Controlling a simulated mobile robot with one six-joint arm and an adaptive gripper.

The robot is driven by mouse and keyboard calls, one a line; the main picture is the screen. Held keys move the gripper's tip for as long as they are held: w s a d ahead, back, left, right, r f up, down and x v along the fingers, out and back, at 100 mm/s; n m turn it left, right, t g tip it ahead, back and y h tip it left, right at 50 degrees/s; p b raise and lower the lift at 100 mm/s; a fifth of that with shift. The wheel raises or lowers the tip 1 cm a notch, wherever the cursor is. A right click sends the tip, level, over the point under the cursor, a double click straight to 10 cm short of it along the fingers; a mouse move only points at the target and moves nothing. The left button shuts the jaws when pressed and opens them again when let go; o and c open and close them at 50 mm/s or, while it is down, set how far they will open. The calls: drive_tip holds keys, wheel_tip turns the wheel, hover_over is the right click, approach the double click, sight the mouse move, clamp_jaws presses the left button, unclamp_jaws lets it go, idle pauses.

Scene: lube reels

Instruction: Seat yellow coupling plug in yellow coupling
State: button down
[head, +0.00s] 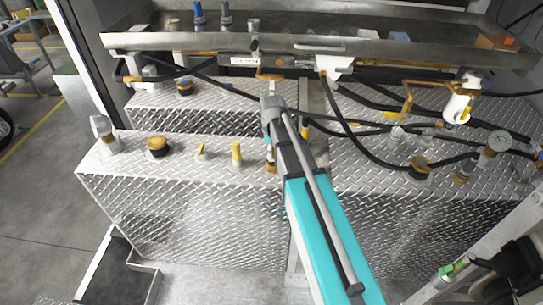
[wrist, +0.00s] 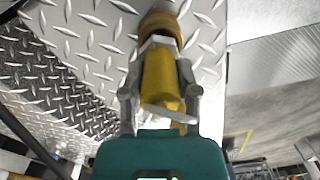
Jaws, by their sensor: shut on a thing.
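My gripper (wrist: 160,92) is closed around a yellow plug (wrist: 158,75) in the wrist view, with one grey finger on each side of it. A pale ring shows at the plug's far end. Just beyond it is a brass-yellow round fitting (wrist: 160,27) against the diamond plate, in line with the plug. It may be the yellow coupling. I cannot tell whether the plug is inside it or only in front of it. In the head view my arm hides most of the gripper and what it holds.
Diamond-plate tank tops (head: 180,160) carry a brass cap (head: 157,146), a yellow post (head: 236,153) and a small yellow handle (head: 201,151) left of my arm. Black hoses (head: 360,145) cross on the right. A metal tray (head: 300,42) spans the back above the tanks.

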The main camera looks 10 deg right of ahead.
drive_tip(key=shift+f, duration=0.35)
drive_tip(key=shift+f, duration=0.15)
drive_tip(key=shift+c, duration=1.8)
unclamp_jaws()
wheel_tip(320, 180, up, 12)
drive_tip(key=p, duration=1.1)
drive_tip(key=shift+r+p, duration=0.2)
drive_tip(key=shift+p, duration=0.2)
